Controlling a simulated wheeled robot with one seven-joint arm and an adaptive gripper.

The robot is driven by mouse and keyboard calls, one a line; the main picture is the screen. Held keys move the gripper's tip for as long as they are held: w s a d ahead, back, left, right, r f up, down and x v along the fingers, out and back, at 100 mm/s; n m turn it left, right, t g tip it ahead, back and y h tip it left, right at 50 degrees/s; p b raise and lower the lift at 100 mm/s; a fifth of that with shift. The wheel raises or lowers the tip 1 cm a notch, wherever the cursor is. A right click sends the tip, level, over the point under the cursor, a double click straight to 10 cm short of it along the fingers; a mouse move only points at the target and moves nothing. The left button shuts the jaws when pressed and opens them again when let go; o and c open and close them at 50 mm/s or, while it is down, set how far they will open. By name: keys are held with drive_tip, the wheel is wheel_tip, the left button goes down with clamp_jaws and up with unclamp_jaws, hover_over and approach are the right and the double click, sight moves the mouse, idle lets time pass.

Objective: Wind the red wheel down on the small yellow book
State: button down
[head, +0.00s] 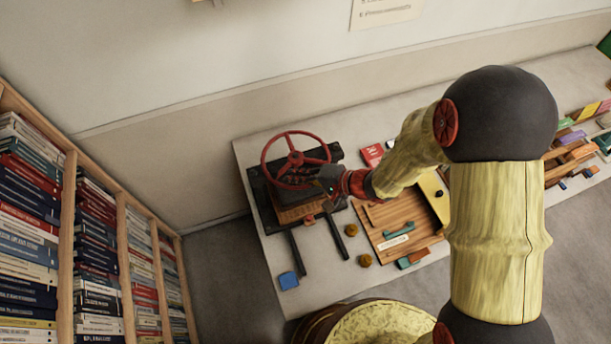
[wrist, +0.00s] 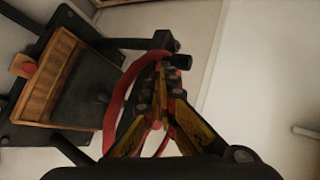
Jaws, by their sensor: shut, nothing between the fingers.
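The red wheel (head: 296,159) sits on top of a black press (head: 262,190) at the left end of the table. In the wrist view its red rim (wrist: 122,92) curves behind my fingers. My gripper (head: 328,181) is shut and empty at the wheel's lower right side; its fingertips (wrist: 170,68) overlap the rim in the wrist view, and I cannot tell whether they touch. A yellow item (head: 431,188), possibly a book, is partly hidden behind my arm. I cannot make out a yellow book in the press.
A wooden tray (head: 376,222) with small pieces is right of the press. A red book (head: 372,154) lies behind it. A blue block (head: 288,280) is near the front edge. Bookshelves (head: 70,200) stand at the left, and a wall is behind the table.

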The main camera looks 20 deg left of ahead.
sight(279, 175)
drive_tip(key=shift+x, duration=1.1)
drive_tip(key=shift+a+f+b, duration=0.15)
drive_tip(key=shift+a+b, duration=0.35)
drive_tip(key=shift+b, duration=0.6)
drive_tip(key=shift+a+b, duration=0.2)
drive_tip(key=shift+b, duration=0.15)
drive_tip(key=shift+w+r, duration=0.1)
drive_tip(key=shift+r, duration=0.15)
